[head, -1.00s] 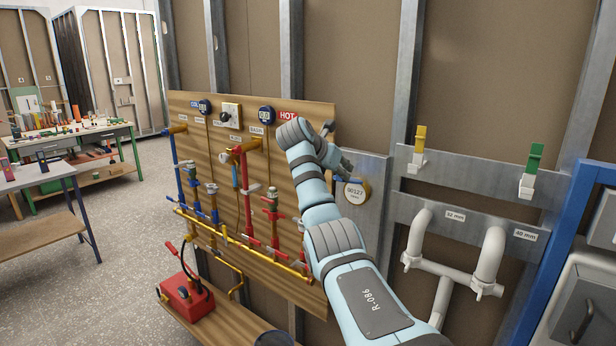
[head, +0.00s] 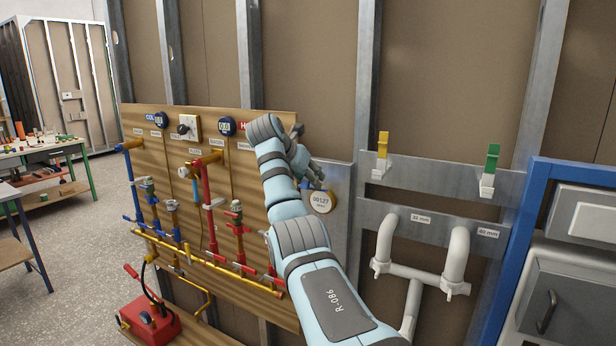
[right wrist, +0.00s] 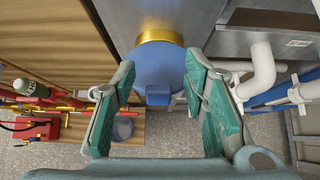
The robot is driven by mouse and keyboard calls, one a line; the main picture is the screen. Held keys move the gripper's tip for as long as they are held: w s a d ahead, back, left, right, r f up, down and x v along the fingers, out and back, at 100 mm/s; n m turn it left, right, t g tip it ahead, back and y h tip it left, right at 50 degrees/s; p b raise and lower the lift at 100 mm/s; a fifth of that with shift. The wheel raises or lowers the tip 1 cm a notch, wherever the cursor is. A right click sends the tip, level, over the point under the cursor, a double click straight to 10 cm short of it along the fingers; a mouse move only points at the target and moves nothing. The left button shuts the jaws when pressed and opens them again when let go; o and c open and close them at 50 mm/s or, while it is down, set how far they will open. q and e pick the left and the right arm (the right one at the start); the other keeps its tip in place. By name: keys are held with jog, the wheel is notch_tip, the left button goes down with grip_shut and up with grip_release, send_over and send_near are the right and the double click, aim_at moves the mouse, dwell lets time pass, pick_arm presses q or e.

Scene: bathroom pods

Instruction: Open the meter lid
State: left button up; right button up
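The meter (head: 320,202) is a round gauge with a brass rim and a pale face reading 00127, on a grey metal plate. In the right wrist view its blue round lid (right wrist: 160,68) with a small tab (right wrist: 158,95) shows in front of the brass body (right wrist: 160,36). My right gripper (head: 316,178) is close above the meter in the head view. In the right wrist view its teal fingers (right wrist: 160,108) are open, apart on either side of the tab, with nothing held. My left gripper is out of view.
Left of the meter is a wooden board (head: 230,160) with red, blue and brass pipes. White drain pipes (head: 455,255) and yellow (head: 383,143) and green (head: 492,157) clips are to the right. A red pump box (head: 150,322) stands low at left.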

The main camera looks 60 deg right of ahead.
jog(key=shift+w+a+r, duration=0.1)
jog(key=shift+a+r, duration=0.05)
jog(key=shift+a, duration=0.1)
jog(key=shift+a+r, duration=0.2)
jog(key=v, duration=1.1)
jog(key=shift+a+r, duration=0.1)
jog(key=shift+a, duration=0.05)
